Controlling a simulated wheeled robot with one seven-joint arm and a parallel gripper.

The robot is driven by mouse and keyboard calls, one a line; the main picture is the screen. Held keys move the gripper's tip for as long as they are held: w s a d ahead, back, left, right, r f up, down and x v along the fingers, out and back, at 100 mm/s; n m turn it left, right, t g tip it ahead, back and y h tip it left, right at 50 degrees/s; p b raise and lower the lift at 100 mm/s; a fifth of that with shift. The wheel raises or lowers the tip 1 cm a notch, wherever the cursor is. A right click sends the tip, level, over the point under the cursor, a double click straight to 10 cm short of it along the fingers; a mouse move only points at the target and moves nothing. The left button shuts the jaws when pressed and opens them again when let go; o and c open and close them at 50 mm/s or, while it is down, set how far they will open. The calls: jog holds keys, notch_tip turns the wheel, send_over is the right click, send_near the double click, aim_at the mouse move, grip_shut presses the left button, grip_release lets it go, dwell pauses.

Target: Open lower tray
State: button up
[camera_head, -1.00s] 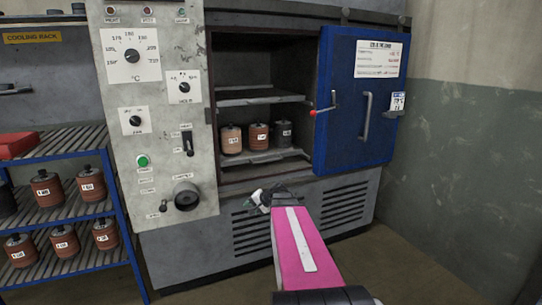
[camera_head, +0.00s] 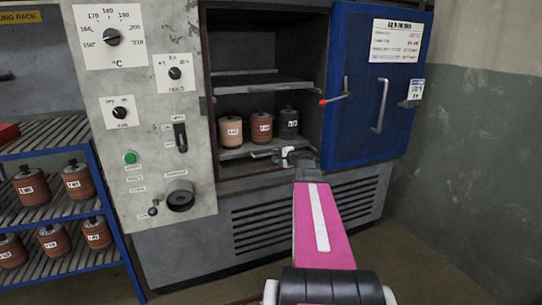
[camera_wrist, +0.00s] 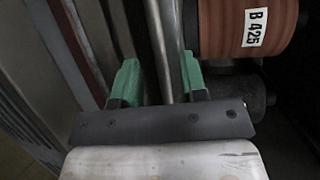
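The lower tray (camera_head: 236,154) is a grey metal shelf inside the open oven, low in the chamber. Three labelled flap-disc stacks stand on it: a pale one (camera_head: 231,132), a reddish one (camera_head: 262,128) and a dark one (camera_head: 289,122). My gripper (camera_head: 284,155) is at the tray's front edge, towards its right side. In the wrist view, my two green fingers stand apart on either side of a grey metal bar (camera_wrist: 165,50) at the tray front. Gaps show beside the bar, so my gripper is open around it. A reddish stack labelled B 425 (camera_wrist: 225,30) is close to the right finger.
The blue oven door (camera_head: 350,110) is swung open to the right. An upper tray (camera_head: 262,86) sits above the stacks. The control panel (camera_head: 140,110) is left of the opening. A blue cooling rack (camera_head: 112,225) with several stacks stands farther left.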

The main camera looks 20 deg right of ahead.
aim_at(271, 154)
jog(key=shift+x, duration=2.1)
jog(key=shift+a, duration=0.1)
grip_shut()
jog(key=shift+s, duration=0.1)
jog(key=shift+s, duration=0.1)
